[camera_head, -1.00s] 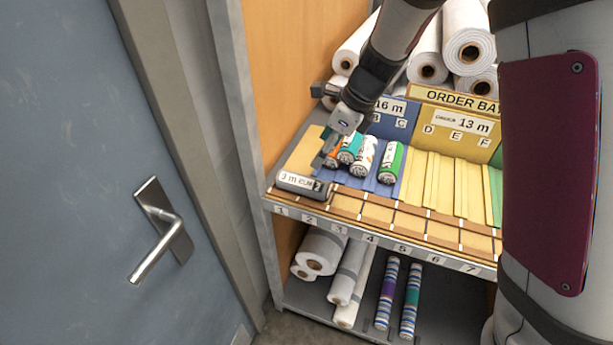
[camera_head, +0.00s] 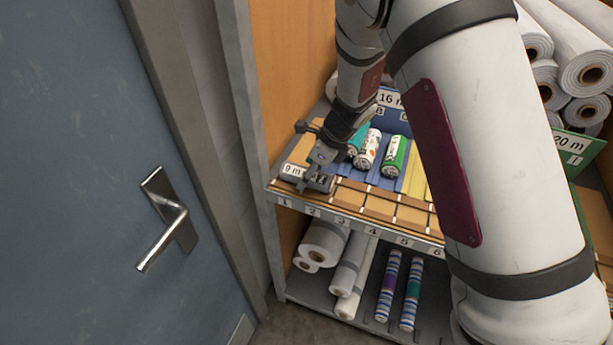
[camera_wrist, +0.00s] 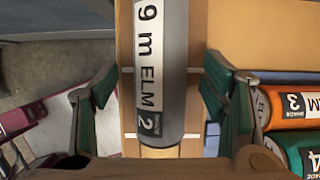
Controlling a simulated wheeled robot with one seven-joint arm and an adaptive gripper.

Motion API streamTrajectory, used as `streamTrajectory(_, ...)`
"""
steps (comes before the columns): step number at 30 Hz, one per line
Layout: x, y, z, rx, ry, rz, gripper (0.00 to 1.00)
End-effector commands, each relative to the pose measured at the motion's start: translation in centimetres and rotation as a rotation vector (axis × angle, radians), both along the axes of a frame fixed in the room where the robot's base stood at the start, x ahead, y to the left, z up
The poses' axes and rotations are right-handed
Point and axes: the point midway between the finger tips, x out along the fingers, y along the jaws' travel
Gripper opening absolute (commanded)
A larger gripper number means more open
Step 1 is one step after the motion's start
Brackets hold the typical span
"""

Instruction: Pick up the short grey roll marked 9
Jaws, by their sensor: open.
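The short grey roll (camera_head: 291,170) lies on the wooden slotted strip at the shelf's front left, behind the front numbers 1 and 2. In the wrist view the roll (camera_wrist: 172,70) carries a white label reading "9 m ELM" and a dark square with a 2. My gripper (camera_head: 314,177) is right at the roll in the head view and hides part of it. In the wrist view my open gripper (camera_wrist: 160,100) has one green-backed finger on each side of the roll, with a gap on both sides. Whether the fingertips reach below the roll's top cannot be told.
An orange roll marked 3 (camera_wrist: 290,105) and a teal roll marked 4 (camera_wrist: 297,150) lie close beside the right finger. A green roll (camera_head: 394,155) lies farther right. The wooden side wall (camera_head: 290,80) stands close on the left.

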Motion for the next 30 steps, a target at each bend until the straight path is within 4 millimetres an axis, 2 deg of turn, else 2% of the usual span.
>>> streamTrajectory(3, 0.12, 0.25, -0.63, 0.0, -0.001, 0.0, 0.67)
streamTrajectory(10, 0.14, 0.28, -0.69, 0.0, -0.001, 0.0, 0.64)
streamTrajectory(15, 0.14, 0.27, -0.69, 0.0, -0.001, 0.0, 0.26)
streamTrajectory(17, 0.13, 0.27, -0.68, 0.0, -0.001, 0.0, 0.14)
streamTrajectory(30, 0.21, 0.31, -0.14, 0.001, -0.002, -0.001, 0.14)
